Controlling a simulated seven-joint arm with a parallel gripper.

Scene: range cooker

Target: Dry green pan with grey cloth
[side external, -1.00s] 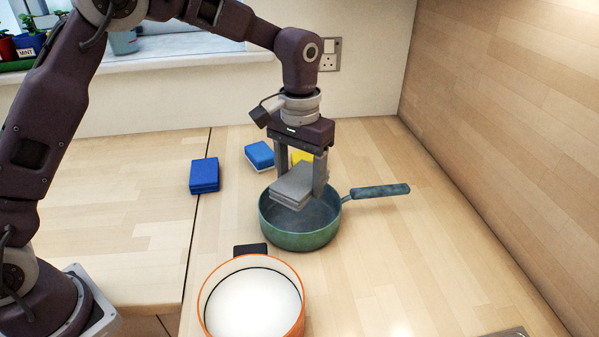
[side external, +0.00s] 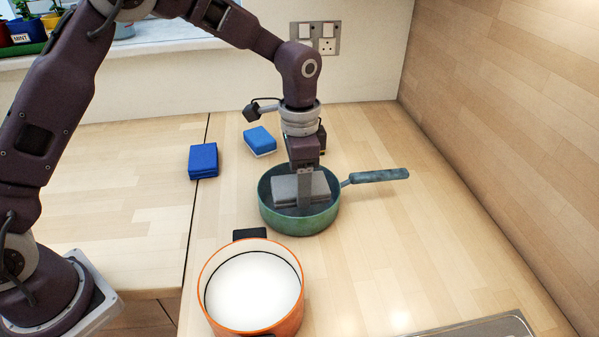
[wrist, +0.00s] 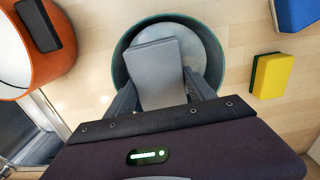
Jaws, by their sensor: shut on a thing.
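The green pan (side external: 298,222) stands on the wooden counter with its handle (side external: 378,175) pointing right. The folded grey cloth (side external: 286,189) is inside the pan, low between its walls. My gripper (side external: 304,200) reaches down into the pan and is shut on the cloth. In the wrist view the cloth (wrist: 158,72) lies between the two fingers, over the pan's pale inner floor (wrist: 195,48). The pan's rim (wrist: 122,47) shows around it. I cannot tell whether the cloth touches the pan floor.
An orange pot (side external: 288,322) with a white inside stands close in front of the pan. A blue folded cloth (side external: 203,160) and a blue-and-white sponge (side external: 260,141) lie behind left. A yellow-and-green sponge (wrist: 267,75) shows in the wrist view. The counter right of the pan is clear.

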